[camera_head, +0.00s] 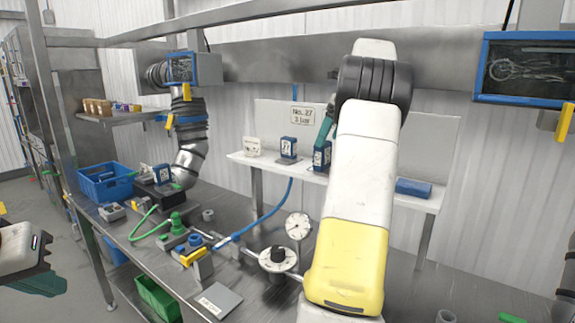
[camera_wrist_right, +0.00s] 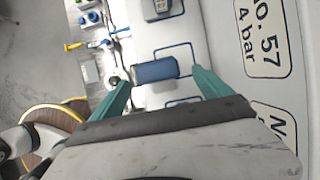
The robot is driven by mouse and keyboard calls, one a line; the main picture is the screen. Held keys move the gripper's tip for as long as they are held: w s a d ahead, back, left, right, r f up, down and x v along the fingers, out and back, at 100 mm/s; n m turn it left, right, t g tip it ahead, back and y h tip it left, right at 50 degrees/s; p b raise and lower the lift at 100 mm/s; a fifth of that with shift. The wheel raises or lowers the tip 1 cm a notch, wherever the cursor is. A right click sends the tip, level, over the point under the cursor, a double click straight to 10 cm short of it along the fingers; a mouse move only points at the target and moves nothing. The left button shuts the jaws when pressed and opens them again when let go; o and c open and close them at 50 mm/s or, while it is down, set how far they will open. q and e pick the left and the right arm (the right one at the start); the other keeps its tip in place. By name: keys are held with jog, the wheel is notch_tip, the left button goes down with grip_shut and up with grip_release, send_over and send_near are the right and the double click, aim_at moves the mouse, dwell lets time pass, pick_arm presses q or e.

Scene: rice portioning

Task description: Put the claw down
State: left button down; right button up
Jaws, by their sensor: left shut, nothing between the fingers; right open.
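My right gripper (camera_wrist_right: 160,85) is open. In the right wrist view, its teal fingers stand apart on either side of a blue block (camera_wrist_right: 155,72), which lies on a white shelf (camera_wrist_right: 180,28). I cannot tell whether they are level with the block or above it; no grip on it shows. In the head view my right arm reaches toward the shelf (camera_head: 272,168), and one teal fingertip shows beside the arm. A blue block (camera_head: 413,187) lies on the shelf to its right. My left gripper (camera_head: 38,284) is shut and empty at the lower left. I cannot identify a separate claw.
Two upright blue blocks (camera_head: 289,147) (camera_head: 321,156) stand on the shelf. The metal bench carries valves, a gauge (camera_head: 298,226), a blue crate (camera_head: 106,181) and a grey segmented robot arm (camera_head: 190,150). A green bin (camera_head: 157,298) sits below. A blue-framed box (camera_head: 525,68) hangs at the upper right.

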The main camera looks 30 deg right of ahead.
aim_at(321, 153)
jog(key=x, duration=0.7)
jog(key=shift+a+f, duration=0.1)
jog(key=shift+a, duration=0.05)
jog(key=shift+c, duration=0.4)
jog(key=c, duration=1.8)
grip_shut()
